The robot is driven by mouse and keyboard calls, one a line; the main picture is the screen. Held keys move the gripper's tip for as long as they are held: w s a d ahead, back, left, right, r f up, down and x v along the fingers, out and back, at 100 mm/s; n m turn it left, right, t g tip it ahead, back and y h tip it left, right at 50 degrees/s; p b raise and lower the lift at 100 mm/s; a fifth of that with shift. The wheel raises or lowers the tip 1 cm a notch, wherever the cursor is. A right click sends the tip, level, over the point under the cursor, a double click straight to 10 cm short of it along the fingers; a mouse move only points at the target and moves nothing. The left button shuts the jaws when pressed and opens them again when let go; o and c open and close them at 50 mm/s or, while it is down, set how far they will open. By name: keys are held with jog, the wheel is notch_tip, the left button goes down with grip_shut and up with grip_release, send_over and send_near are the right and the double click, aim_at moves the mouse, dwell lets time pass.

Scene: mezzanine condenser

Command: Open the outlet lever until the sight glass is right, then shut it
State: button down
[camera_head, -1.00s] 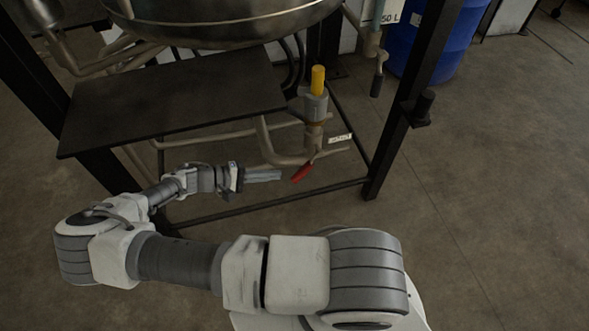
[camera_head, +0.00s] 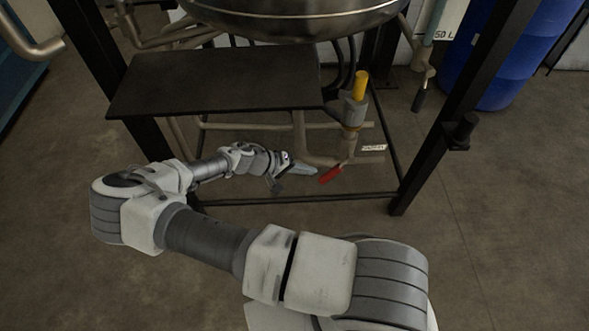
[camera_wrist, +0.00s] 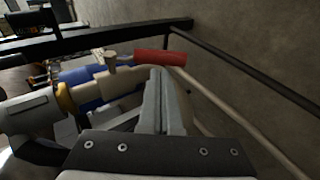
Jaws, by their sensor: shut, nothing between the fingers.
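The red lever (camera_head: 331,175) sits low on the pipe under the vessel, angled down to the left in the head view. It also shows as a red handle (camera_wrist: 160,57) in the wrist view, just beyond my fingertips. My gripper (camera_head: 312,170) is shut and empty, with its fingertips close beside the lever; I cannot tell whether they touch. In the wrist view its fingers (camera_wrist: 158,75) are pressed together. A level tube (camera_head: 437,25) beside a "50 L" label at the upper right may be the sight glass; its level is not readable.
A dark shelf plate (camera_head: 215,82) lies above my forearm. The black frame leg (camera_head: 440,130) stands right of the lever. A yellow-topped fitting (camera_head: 360,85) rises above the pipe. A blue drum (camera_head: 515,50) stands behind. Floor at the right is clear.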

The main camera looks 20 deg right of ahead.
aim_at(327, 179)
jog(key=shift+b+x, duration=0.55)
jog(key=shift+x, duration=2.1)
jog(key=b, duration=0.1)
jog(key=f+h+b, duration=0.1)
jog(key=shift+d+f+b, duration=0.3)
jog(key=shift+f, duration=0.05)
jog(key=shift+s+d+f+b, duration=0.25)
jog(key=shift+d+f+b, duration=0.2)
jog(key=shift+d+f, duration=0.15)
jog(key=shift+s+d+f+b, duration=0.2)
jog(key=shift+d+f+b, duration=0.25)
jog(key=shift+d, duration=0.25)
jog(key=shift+s+d+f, duration=0.2)
jog(key=shift+d+f, duration=0.15)
jog(key=shift+d, duration=0.3)
jog(key=shift+d+h, duration=0.1)
jog(key=shift+h, duration=0.2)
